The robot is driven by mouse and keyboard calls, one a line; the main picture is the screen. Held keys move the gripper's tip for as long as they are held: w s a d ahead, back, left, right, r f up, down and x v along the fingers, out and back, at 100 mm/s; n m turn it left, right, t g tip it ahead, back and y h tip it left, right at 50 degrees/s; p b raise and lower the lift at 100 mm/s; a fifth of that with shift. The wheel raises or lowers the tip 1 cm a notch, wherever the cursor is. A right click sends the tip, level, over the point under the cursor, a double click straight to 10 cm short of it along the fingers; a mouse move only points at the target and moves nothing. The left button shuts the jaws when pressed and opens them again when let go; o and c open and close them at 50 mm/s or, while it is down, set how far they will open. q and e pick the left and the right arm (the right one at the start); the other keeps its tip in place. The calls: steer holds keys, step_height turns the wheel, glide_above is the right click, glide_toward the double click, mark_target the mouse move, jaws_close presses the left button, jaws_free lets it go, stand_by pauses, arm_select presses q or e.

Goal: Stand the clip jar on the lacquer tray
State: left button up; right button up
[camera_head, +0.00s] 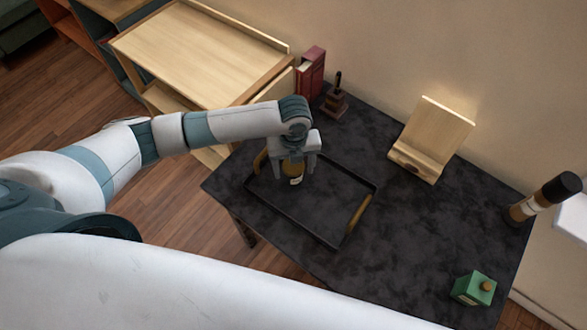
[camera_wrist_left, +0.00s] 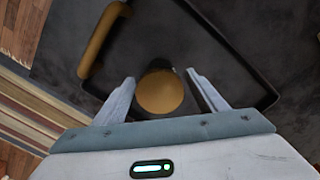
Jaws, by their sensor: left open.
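The lacquer tray (camera_head: 324,222) is black with two gold handles and lies on the dark table. The clip jar (camera_head: 296,180), with a yellowish body and a pale label, stands within the tray near its left handle. In the left wrist view its round tan top (camera_wrist_left: 160,92) shows between the fingers, and the tray (camera_wrist_left: 235,62) lies below it. My left gripper (camera_head: 296,171) points down over the jar. In the wrist view my left gripper (camera_wrist_left: 162,90) is open, with a finger on each side of the jar and gaps visible. My right gripper is not in view.
A wooden stand (camera_head: 431,139) is at the back of the table. A dark stamp-like object (camera_head: 335,101) and red books (camera_head: 311,73) are at the back left. A green box (camera_head: 473,289) and a dark-topped bottle (camera_head: 543,198) are at the right. The table's middle is clear.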

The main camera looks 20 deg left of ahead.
arm_select(q)
step_height(320, 180, up, 11)
steer(key=shift+r+b, duration=0.1)
steer(key=shift+b, duration=0.85)
steer(key=shift+s+d, duration=0.1)
